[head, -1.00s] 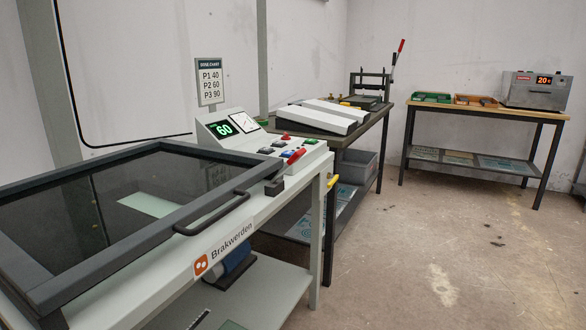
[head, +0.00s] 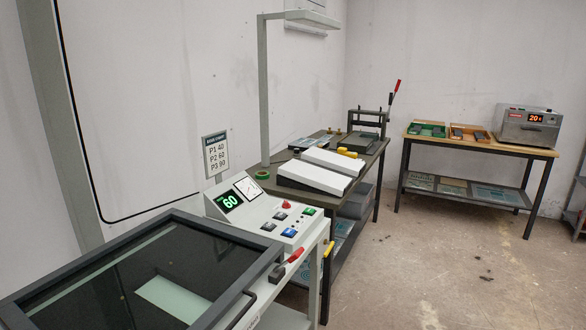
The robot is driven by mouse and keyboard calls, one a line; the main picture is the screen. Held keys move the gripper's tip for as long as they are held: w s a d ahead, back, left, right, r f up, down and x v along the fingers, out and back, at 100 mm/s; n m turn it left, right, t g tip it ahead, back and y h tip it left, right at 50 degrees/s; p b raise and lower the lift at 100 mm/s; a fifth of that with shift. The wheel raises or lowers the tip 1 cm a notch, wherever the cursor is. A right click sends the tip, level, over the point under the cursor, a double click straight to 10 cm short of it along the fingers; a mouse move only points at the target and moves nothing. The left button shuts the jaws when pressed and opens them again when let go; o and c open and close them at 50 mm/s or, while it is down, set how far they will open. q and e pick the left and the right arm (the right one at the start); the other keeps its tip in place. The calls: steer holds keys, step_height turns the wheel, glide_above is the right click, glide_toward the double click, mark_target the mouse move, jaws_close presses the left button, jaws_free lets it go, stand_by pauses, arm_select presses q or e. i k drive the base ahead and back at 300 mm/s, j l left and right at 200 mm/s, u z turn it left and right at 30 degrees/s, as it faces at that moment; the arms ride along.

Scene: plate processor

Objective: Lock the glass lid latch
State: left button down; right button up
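The glass lid (head: 120,265) is a dark pane in a dark grey frame at the lower left of the head view. It lies flat over the machine and looks closed. A pale plate (head: 175,298) shows through the glass. The latch (head: 292,257) has a red grip on a dark base and stands at the lid frame's right corner, beside the control panel. I cannot tell whether it is engaged. Neither of my grippers is in view.
The control panel (head: 262,222) shows a green 60 and has several coloured buttons. A sign (head: 216,154) stands behind it. A dark table (head: 365,160) with white units is beyond, and a wooden table (head: 480,143) stands at the back right. The floor at right is clear.

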mark_target(295, 254)
steer(key=i+l+z, duration=0.15)
steer(key=i, duration=0.25)
steer(key=i+l+z, duration=0.1)
steer(key=i, duration=0.3)
